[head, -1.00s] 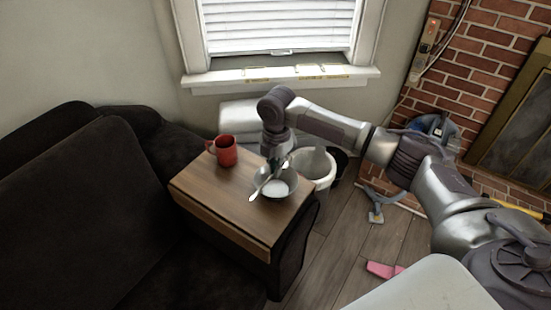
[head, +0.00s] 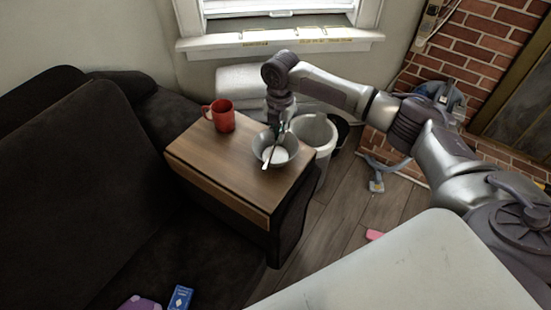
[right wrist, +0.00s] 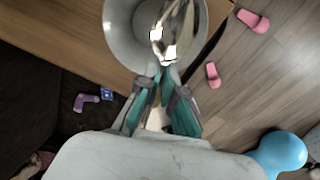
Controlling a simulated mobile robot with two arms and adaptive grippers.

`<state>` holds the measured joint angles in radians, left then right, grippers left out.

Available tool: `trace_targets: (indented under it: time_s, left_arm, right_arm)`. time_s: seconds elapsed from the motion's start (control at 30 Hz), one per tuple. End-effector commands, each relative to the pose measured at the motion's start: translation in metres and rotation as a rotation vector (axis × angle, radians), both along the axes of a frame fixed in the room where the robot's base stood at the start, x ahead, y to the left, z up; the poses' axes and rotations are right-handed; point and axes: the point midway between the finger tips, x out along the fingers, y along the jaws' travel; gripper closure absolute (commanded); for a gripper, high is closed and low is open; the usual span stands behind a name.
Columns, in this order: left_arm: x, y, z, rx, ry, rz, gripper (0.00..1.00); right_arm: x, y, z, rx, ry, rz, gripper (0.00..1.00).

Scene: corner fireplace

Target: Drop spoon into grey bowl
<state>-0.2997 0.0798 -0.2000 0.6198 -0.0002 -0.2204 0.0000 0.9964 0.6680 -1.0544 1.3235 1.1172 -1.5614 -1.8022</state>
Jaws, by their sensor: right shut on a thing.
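The grey bowl (head: 290,158) stands on the small wooden table near its right end. My right gripper (head: 279,133) is above the bowl, pointing down, and is shut on the spoon (head: 268,158). In the right wrist view the shiny spoon (right wrist: 168,42) sticks out past the teal fingertips (right wrist: 165,72), over the inside of the bowl (right wrist: 122,35). I cannot tell whether the spoon touches the bowl. My left gripper is not in view.
A red mug (head: 224,117) stands on the table (head: 210,160) to the left of the bowl. A white bin (head: 322,135) is just behind the table's right side. A dark sofa (head: 60,180) borders the table on the left. The window sill (head: 280,42) is behind.

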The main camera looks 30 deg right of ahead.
Motion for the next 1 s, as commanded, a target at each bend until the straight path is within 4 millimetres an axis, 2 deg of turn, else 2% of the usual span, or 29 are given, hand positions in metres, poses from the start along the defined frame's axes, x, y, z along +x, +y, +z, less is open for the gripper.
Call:
trace_targets:
  time_s: [0.07, 0.37, 0.4, 0.53, 0.57, 0.87, 1.0]
  left_arm:
    - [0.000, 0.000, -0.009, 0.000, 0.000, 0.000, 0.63]
    - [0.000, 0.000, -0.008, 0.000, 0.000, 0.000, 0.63]
    - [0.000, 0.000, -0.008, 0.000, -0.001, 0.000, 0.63]
    - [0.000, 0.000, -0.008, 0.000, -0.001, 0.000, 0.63]
    - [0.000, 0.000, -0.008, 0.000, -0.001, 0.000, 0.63]
    - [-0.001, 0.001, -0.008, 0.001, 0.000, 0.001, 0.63]
    - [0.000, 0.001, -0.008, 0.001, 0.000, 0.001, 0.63]
  right_arm:
    - [0.000, 0.000, -0.007, 0.000, -0.001, 0.000, 1.00]
    - [0.000, 0.000, -0.005, 0.000, -0.001, -0.001, 1.00]
    - [0.000, 0.000, -0.005, 0.000, -0.001, -0.001, 0.88]
    - [0.000, 0.000, -0.006, 0.000, -0.001, -0.001, 0.66]
    - [0.000, 0.000, -0.006, 0.000, -0.001, -0.001, 0.65]
    - [0.000, 0.000, -0.004, 0.000, -0.001, -0.001, 0.65]
    - [0.001, 0.000, 0.010, 0.001, -0.005, -0.001, 0.65]
